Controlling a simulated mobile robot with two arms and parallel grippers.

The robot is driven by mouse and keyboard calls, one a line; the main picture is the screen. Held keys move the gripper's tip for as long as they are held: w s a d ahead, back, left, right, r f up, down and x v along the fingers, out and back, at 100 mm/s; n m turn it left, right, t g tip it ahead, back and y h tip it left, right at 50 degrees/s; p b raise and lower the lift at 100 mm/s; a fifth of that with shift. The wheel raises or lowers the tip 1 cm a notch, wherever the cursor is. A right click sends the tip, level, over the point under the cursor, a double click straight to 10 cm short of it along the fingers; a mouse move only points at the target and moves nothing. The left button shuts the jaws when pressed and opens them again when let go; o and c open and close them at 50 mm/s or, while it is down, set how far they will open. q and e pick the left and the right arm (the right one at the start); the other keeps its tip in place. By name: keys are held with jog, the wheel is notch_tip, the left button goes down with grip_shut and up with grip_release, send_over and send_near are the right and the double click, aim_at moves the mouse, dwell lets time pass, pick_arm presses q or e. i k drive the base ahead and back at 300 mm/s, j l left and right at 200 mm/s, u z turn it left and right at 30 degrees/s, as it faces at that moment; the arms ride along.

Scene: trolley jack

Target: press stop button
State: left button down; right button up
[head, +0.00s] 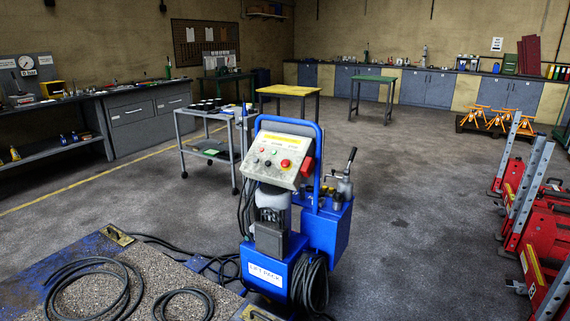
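A blue wheeled power unit (325,230) with a label on its front stands in the middle of the head view. Its tilted light-grey control panel (262,166) faces me below a blue tube handle. A round red button (285,163) sits on the right part of the panel, and several smaller buttons sit to its left. A larger red part (307,168) shows at the panel's right side. The lettering is too small to read, so I cannot tell which control is marked stop. Neither of my grippers is in view.
A speckled platform (180,275) with coiled black hoses (92,290) lies front left. A grey trolley (205,140) stands behind the unit on the left. Red jacks (545,235) line the right edge. Open floor (420,230) lies between the unit and the jacks.

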aim_at(285, 163)
jog(key=i+l+u, duration=0.5)
jog(key=i+l, duration=1.5)
jog(key=i, duration=0.15)
